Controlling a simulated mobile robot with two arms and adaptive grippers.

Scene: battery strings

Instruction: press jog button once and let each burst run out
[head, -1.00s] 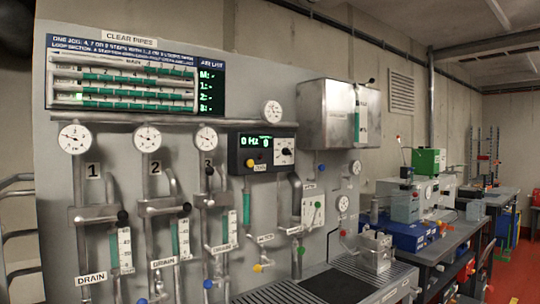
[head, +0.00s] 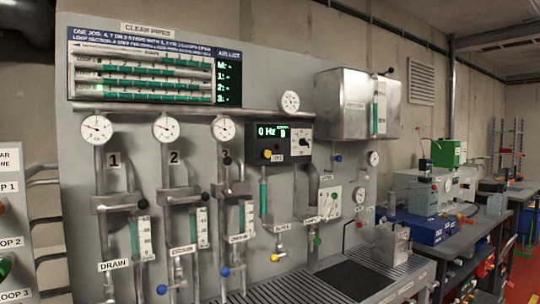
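The jog button (head: 267,154) is a small orange-yellow knob on the lower left of a black control box, beside a label reading JOG. The box's green display (head: 271,132) reads 0 Hz with another digit after it. Above left, the CLEAR PIPES board (head: 152,68) shows rows of green and pale segments. The air-left readout (head: 228,80) beside it lists M, 1, 2 and 3; its values are too small to read. Neither of my grippers is in view, and nothing touches the button.
Gauges (head: 97,129) and pipes numbered 1, 2 and 3 cover the grey panel. A steel tank (head: 345,104) hangs at right above a grated drain bench (head: 300,287). A workbench (head: 470,232) with equipment stands farther right.

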